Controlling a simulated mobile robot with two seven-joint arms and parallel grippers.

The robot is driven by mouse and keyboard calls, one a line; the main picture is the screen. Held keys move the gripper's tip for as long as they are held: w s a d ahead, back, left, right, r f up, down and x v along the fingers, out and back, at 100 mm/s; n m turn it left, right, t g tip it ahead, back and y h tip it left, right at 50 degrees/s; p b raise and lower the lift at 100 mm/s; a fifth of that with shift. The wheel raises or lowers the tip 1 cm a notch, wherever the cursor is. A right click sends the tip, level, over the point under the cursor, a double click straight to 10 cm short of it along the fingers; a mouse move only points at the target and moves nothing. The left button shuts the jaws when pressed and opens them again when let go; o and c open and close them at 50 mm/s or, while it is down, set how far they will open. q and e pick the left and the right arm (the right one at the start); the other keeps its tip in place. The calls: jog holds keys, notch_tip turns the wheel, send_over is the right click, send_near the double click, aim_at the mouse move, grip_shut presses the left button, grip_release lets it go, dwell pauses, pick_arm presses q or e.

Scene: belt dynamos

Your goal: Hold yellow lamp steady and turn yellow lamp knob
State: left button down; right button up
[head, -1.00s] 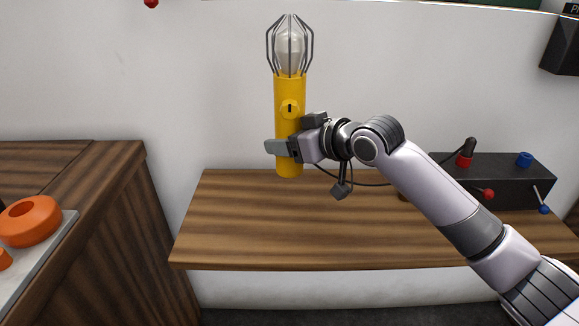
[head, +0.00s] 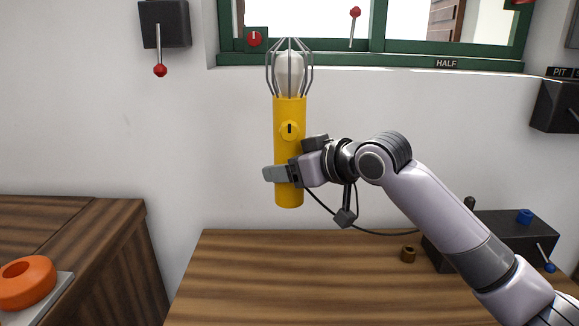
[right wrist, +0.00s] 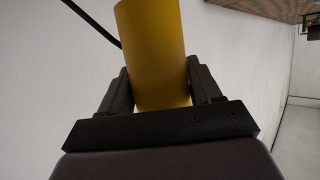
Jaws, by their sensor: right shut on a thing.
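The right wrist view shows the yellow cylinder (right wrist: 155,55) between both fingers. A dark cable runs near the lamp. My left gripper is not in view.
The wooden table (head: 290,275) is mostly bare, with a black box (head: 515,232) with levers at its right. An orange ring (head: 27,284) lies on a second cabinet at left. A red-knobbed lever (head: 160,70) and a green window frame (head: 400,60) are on the wall.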

jog(key=shift+f+b, duration=2.8)
jog(key=shift+f, duration=6.25)
jog(key=shift+f, duration=0.6)
jog(key=shift+p, duration=0.35)
jog(key=shift+f, duration=0.1)
